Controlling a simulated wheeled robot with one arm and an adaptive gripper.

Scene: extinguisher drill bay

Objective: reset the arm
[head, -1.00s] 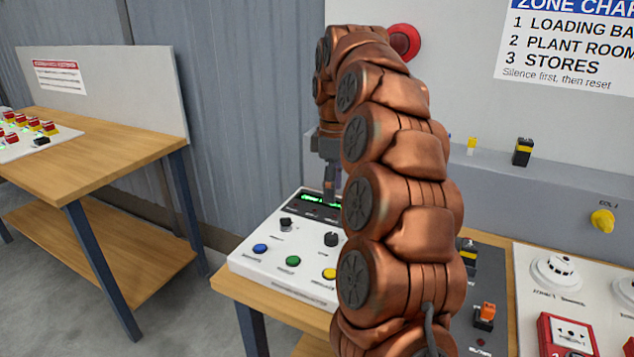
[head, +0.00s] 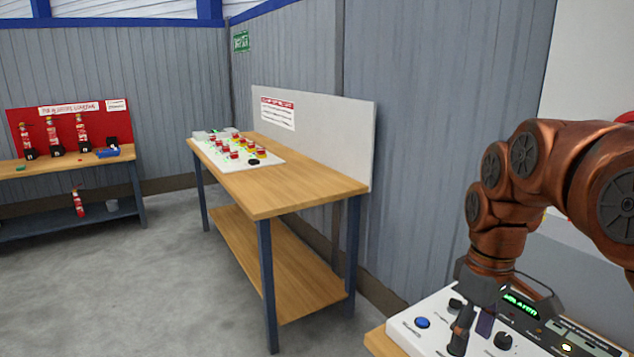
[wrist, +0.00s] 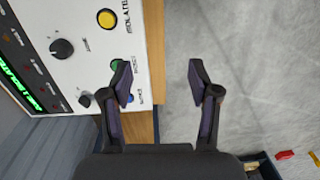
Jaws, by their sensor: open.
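My gripper (head: 472,328) is open and empty, pointing down above the front left part of the white control panel (head: 440,341). In the wrist view its fingers (wrist: 160,82) are spread, and the gap between them lies over the bench's front edge and the floor. My copper arm arches in from the right in the head view. The panel carries a lit green display (head: 522,304), a blue button (head: 422,322), a black knob (head: 503,341) and a yellow button (wrist: 106,18). A green button (wrist: 117,65) is partly behind one finger.
A wooden bench (head: 300,184) with a white board of red and yellow switches (head: 235,153) stands left of the panel. Another bench (head: 70,163) with extinguishers stands at the far left. Grey floor (head: 150,270) between them is clear.

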